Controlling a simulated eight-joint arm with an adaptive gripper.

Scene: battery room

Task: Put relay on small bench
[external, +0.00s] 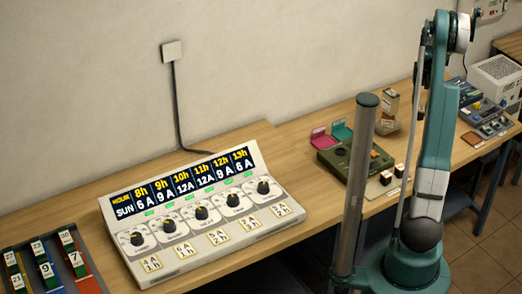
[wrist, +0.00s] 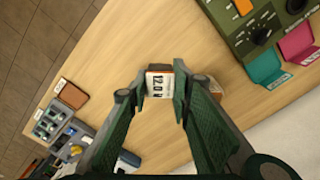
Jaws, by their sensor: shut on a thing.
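In the wrist view my gripper (wrist: 150,95) is shut on a small pale block marked "12.0 V" (wrist: 160,85), with an orange edge and a dark outline. I cannot tell for sure that this is the relay. A tan thing (wrist: 208,87) shows partly behind the right finger. Two small dark-and-white blocks (external: 398,170) stand on a low pale plate (external: 375,190). I cannot tell which thing is the small bench.
A green device (external: 352,155) with pink and teal cards stands left of my arm. A large timer panel (external: 203,218) fills the middle of the wooden bench. Grey-blue devices (external: 490,122) and a brown flat piece (external: 472,138) lie to the right. Bare wood surrounds the block in the wrist view.

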